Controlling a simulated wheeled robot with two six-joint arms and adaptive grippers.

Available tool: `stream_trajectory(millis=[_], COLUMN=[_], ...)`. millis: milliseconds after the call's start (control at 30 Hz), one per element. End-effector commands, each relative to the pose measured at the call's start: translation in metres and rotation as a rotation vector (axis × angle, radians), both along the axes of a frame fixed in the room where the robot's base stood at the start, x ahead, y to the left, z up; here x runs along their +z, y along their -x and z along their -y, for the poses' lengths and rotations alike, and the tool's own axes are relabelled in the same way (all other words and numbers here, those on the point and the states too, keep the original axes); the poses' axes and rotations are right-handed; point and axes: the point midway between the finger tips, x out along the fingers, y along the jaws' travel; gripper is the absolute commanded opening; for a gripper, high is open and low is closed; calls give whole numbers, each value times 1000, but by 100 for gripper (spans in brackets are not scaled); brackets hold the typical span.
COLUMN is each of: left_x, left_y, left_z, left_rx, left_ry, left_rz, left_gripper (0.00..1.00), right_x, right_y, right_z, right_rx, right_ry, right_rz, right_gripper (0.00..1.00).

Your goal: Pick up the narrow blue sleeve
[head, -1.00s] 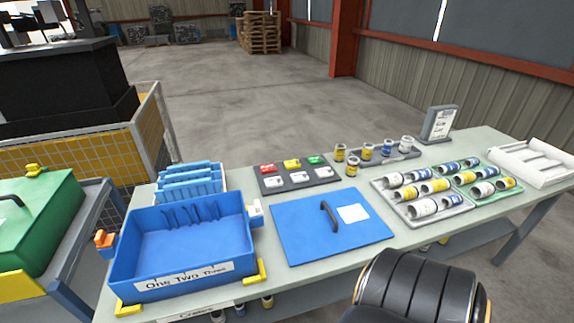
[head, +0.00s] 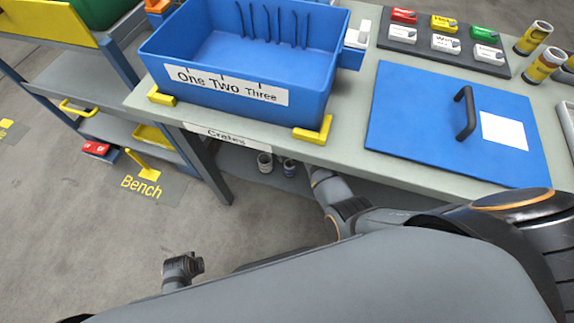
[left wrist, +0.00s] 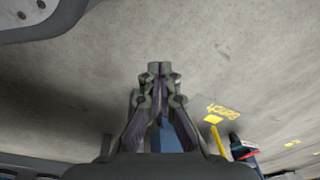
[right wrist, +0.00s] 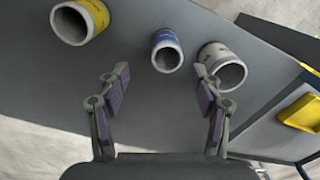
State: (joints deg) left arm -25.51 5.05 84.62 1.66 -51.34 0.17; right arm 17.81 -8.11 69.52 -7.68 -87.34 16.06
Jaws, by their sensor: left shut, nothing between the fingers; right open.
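In the right wrist view, a narrow blue sleeve (right wrist: 166,54) with a grey rim is on a grey surface, its open end towards the camera. It also shows on the shelf under the bench in the head view (head: 289,168). My right gripper (right wrist: 160,74) is open, its fingers apart on either side of the line to this sleeve. The fingertips appear short of it, with nothing between them. My left gripper (left wrist: 157,72) is shut and empty above the floor, away from the sleeves.
A wider pale sleeve (right wrist: 222,66) stands close beside the blue one, and a yellow-marked sleeve (right wrist: 80,20) is on its other side. The benchtop above holds a blue crate (head: 312,105) and a blue lid (head: 420,115).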

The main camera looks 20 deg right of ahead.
Motion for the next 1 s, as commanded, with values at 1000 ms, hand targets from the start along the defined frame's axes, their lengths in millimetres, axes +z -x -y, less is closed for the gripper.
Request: stream_trajectory(millis=[1000], left_x=[114], left_y=[-24], left_z=[30], left_rx=[-19], left_ry=[50], left_rz=[-15], left_gripper=[0], right_x=[-81], right_y=[-1], right_z=[-8], right_rx=[0], right_ry=[0], right_rz=[-4], right_gripper=[66])
